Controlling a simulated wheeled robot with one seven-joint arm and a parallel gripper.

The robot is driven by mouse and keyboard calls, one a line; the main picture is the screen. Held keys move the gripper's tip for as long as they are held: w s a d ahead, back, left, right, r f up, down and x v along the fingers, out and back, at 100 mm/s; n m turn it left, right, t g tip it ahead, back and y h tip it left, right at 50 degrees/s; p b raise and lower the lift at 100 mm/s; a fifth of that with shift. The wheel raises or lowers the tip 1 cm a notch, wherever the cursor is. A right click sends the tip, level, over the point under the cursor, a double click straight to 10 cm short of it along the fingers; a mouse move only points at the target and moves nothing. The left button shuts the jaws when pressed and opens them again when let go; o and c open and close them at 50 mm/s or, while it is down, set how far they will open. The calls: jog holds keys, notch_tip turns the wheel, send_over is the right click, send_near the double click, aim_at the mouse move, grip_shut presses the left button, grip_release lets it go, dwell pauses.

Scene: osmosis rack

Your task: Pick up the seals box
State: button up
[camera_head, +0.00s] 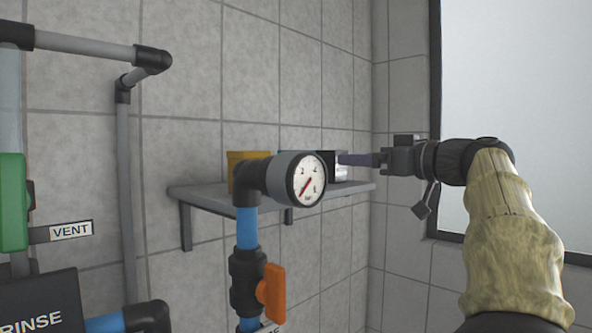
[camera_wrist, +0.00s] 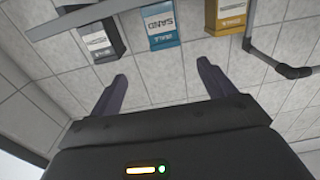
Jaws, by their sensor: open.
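Three boxes stand on a grey wall shelf (camera_head: 210,197). In the wrist view they are a dark box with a white label (camera_wrist: 98,41), a blue box whose label seems to read SAND (camera_wrist: 163,40) and a yellow box (camera_wrist: 231,12). The lettering on the dark and yellow boxes is too small to read, so I cannot tell for certain which is the seals box. My gripper (camera_wrist: 162,72) is open and empty, its fingers pointing toward the shelf. In the head view its fingers overlap the dark box (camera_head: 341,172) at the shelf's right end; contact cannot be told.
A pressure gauge (camera_head: 306,180) on a pipe with an orange valve handle (camera_head: 271,292) stands before the shelf and hides part of it. Grey pipes (camera_head: 126,190) and a green part (camera_head: 12,203) are at left. A dark-framed window (camera_head: 510,90) is at right.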

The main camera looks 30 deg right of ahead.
jog(key=p+x, duration=0.3)
jog(key=x, duration=0.2)
jog(key=p+x, duration=0.4)
jog(key=x, duration=0.2)
jog(key=shift+w+a+r, duration=0.15)
jog(key=shift+r, duration=0.05)
jog(key=shift+w+a+f, duration=0.15)
jog(key=shift+w+f, duration=0.1)
jog(key=shift+w, duration=0.2)
jog(key=shift+w+a+r+p, duration=0.2)
jog(key=shift+w+a+p, duration=0.25)
jog(key=shift+p, duration=0.4)
jog(key=p+x, duration=0.3)
jog(key=shift+w+a+f, duration=0.1)
jog(key=shift+w+a, duration=0.1)
jog(key=shift+a, duration=0.05)
jog(key=shift+w+f, duration=0.2)
jog(key=shift+w, duration=0.05)
jog(key=shift+a, duration=0.1)
